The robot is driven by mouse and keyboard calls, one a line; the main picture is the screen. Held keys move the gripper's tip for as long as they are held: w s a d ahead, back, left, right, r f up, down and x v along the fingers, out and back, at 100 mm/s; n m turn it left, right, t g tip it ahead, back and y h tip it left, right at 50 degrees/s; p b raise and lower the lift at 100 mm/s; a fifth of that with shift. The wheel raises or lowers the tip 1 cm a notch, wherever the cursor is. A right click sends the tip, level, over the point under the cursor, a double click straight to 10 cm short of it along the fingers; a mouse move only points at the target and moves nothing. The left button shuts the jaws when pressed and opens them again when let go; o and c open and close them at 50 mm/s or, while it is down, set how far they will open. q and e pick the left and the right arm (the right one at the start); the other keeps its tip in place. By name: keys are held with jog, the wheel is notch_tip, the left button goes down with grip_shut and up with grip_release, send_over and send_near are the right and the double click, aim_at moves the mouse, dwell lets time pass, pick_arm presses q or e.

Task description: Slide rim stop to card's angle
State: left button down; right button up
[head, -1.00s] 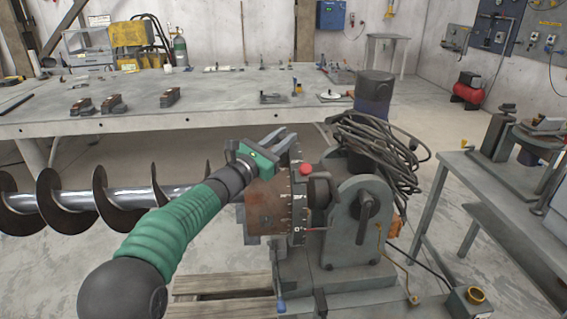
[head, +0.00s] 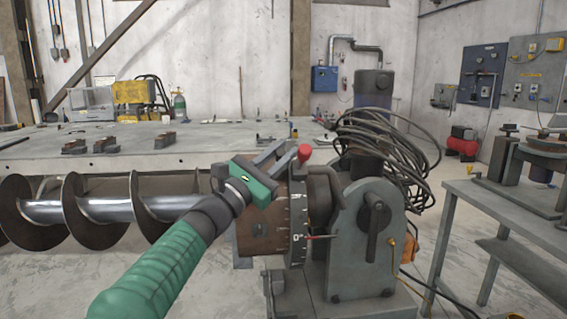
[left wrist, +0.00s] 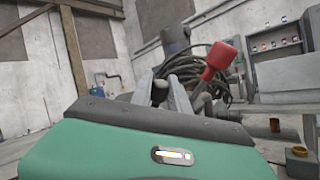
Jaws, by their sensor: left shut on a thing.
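The rim stop, with a red knob (head: 304,152), sits at the top of the dark graduated ring (head: 298,222) on the rust-brown drum (head: 262,232). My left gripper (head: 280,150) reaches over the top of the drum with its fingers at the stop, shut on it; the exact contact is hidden. The left wrist view shows the fingers (left wrist: 163,92) with the red knob (left wrist: 217,60) just right of them. A red pointer (head: 320,237) lies near the ring's 0 mark. I cannot make out the angle card. My right gripper is not in view.
The auger (head: 100,210) extends left from the drum. The grey positioner housing (head: 352,250) with looped black cables (head: 395,145) stands on the right. A long workbench (head: 60,155) lies behind and a side table (head: 490,205) stands at right.

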pick_arm(q)
jog(key=shift+w+a, duration=0.1)
jog(key=shift+a, duration=0.1)
jog(key=c, duration=1.3)
grip_release()
jog(key=shift+a+f, duration=0.1)
jog(key=shift+o, duration=0.2)
